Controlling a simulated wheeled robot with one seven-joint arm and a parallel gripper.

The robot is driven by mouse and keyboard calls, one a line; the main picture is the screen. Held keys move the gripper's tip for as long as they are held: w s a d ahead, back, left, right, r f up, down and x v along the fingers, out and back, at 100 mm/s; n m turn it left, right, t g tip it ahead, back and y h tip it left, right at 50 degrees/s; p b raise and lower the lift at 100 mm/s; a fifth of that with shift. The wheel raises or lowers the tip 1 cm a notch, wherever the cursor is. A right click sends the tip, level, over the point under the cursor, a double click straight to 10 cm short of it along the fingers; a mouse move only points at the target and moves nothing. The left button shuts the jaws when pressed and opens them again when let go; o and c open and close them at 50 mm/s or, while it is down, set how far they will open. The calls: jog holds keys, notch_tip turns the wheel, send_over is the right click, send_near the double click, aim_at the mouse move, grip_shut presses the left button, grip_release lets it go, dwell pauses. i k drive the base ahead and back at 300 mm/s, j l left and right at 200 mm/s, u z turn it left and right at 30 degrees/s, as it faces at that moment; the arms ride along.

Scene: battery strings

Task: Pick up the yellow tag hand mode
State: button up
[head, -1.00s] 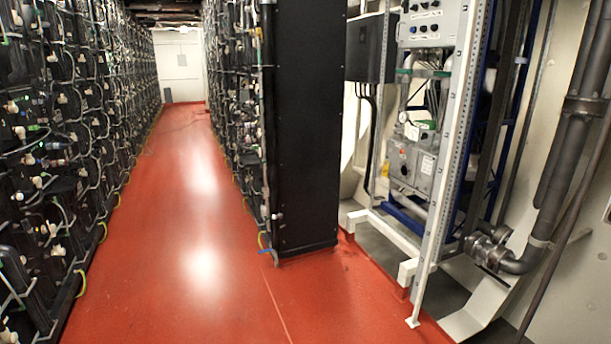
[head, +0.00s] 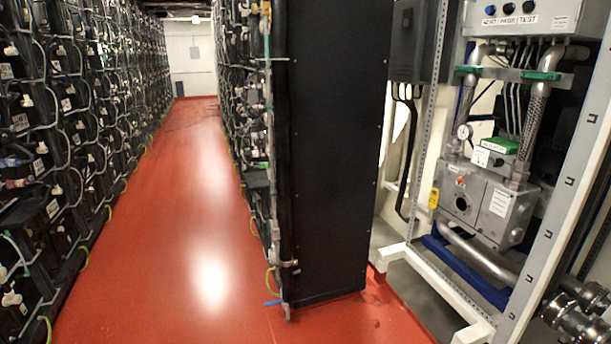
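A small yellow tag (head: 434,198) hangs at the left side of a grey metal box (head: 478,204) inside the white frame on the right. It looks upright, with dark marks too small to read. The box has a round dark opening on its front and white labels. My gripper is not in the head view, so its state and its distance from the tag do not show.
A tall black cabinet (head: 325,150) stands left of the white frame (head: 570,200). Battery racks (head: 60,150) line the left side. The red floor aisle (head: 195,220) is clear. A low white beam (head: 440,285) and pipes (head: 575,310) lie before the box.

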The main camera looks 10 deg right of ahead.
aim_at(433, 197)
jog(key=i, duration=1.8)
jog(key=i+z, duration=0.5)
jog(key=i+j+z, duration=0.3)
jog(key=i+z, duration=0.15)
jog(key=i+j+z, duration=0.5)
jog(key=i+l, duration=0.05)
jog(key=i, duration=0.05)
